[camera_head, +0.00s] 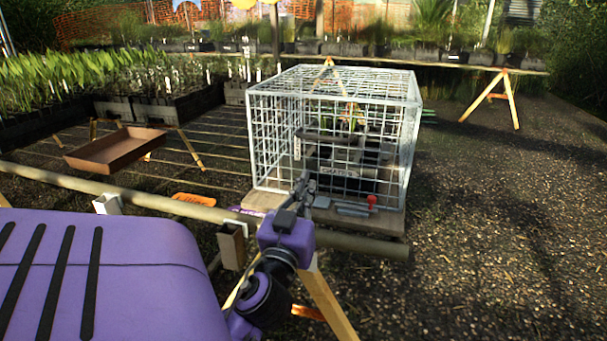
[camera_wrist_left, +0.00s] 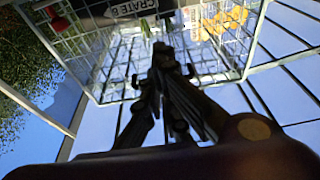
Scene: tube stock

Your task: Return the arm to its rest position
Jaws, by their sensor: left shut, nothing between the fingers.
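My left gripper (camera_head: 303,187) is shut and empty, pointing up just in front of the wire cage (camera_head: 265,140) in the head view. In the left wrist view the shut fingers of my left gripper (camera_wrist_left: 162,55) stand in the middle, with the cage's wire mesh (camera_wrist_left: 110,62) beyond them. My purple left arm comes up from the lower middle of the head view. My right gripper is not in view.
The cage stands on a board (camera_head: 395,222) over a horizontal pole (camera_head: 365,245). Inside are dark crates (camera_head: 345,183) and a small plant. A brown tray (camera_head: 115,151) and planted trays (camera_head: 180,103) lie left. Gravel ground (camera_head: 510,220) at right is clear.

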